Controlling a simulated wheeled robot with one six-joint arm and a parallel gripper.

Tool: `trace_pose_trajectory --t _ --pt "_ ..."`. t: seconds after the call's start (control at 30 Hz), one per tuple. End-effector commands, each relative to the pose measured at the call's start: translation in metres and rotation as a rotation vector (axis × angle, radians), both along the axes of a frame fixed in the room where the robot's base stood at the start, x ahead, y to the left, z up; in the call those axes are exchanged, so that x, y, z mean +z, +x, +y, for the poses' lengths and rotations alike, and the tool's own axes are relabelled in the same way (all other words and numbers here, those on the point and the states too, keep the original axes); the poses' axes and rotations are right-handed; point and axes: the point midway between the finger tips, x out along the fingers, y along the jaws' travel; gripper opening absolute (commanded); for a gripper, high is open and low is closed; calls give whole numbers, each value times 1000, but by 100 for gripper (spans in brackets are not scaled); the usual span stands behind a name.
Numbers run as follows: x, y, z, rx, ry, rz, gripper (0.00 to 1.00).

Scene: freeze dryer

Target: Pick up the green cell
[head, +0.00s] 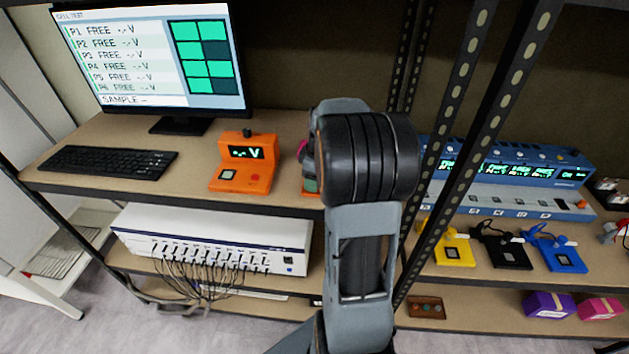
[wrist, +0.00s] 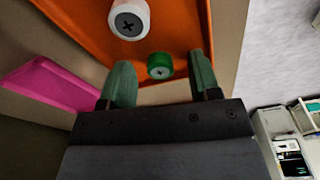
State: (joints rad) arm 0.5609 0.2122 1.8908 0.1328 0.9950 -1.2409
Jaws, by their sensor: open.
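The green cell (wrist: 160,66) is a small round piece with a cross mark on its end, on an orange tray (wrist: 75,22) in the wrist view. My gripper (wrist: 162,61) is open, with one green finger on each side of the cell. Gaps show between the cell and both fingers, so it is not clasped. In the head view my arm hides the green cell and most of the gripper; a bit of the orange tray (head: 309,187) shows beside the arm.
A white cell (wrist: 129,20) stands on the same tray, beyond the green one. A pink object (wrist: 52,88) lies to the left. In the head view, an orange voltage tester (head: 242,165) stands left of my arm and a slotted shelf post (head: 445,130) close to its right.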

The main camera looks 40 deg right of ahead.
Motion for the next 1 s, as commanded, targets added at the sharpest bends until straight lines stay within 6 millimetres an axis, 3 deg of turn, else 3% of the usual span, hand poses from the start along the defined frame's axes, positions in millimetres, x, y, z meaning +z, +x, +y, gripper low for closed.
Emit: trace_pose_trajectory --t 0.2,0.77,1.0 --pt "-1 0 0 0 0 0 57" --pt "0 0 0 0 0 0 4" --pt "0 0 0 0 0 0 4"
